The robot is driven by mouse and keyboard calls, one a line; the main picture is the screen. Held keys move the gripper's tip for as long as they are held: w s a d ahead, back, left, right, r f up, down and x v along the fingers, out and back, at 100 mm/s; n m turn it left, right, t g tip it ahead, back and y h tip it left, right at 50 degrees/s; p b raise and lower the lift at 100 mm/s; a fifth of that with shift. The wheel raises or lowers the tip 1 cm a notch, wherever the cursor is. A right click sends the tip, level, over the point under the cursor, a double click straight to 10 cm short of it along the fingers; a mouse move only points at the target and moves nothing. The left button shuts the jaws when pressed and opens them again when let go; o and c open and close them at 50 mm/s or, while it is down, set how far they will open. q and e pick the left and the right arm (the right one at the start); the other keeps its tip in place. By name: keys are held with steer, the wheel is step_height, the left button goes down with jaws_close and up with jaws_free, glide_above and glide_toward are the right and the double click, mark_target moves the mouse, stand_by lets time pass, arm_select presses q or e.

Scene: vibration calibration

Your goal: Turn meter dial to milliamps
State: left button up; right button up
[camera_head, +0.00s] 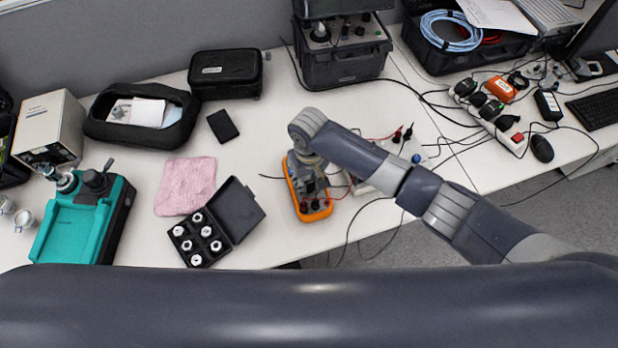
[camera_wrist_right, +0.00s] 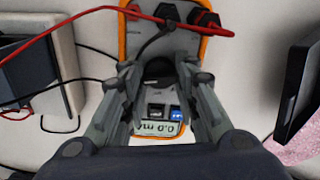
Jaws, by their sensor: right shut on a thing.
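The orange-edged meter (camera_head: 316,212) lies on the white table in the middle of the head view, largely covered by my right gripper (camera_head: 308,172). Red and black leads run to the sockets at the meter's end. The dial's pointer is not clear. My left gripper is not in view.
An open black case (camera_head: 236,212) with several metal fittings and a pink cloth (camera_head: 186,186) lie left of the meter. A teal device (camera_head: 82,220) stands further left. A light box (camera_head: 375,170) with leads is close on the right. A power strip (camera_head: 490,118) is at the right.

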mark_target(309, 184)
steer(key=shift+w, duration=0.1)
steer(key=o, duration=0.8)
step_height(309, 184, up, 12)
stand_by(0.3)
stand_by(0.4)
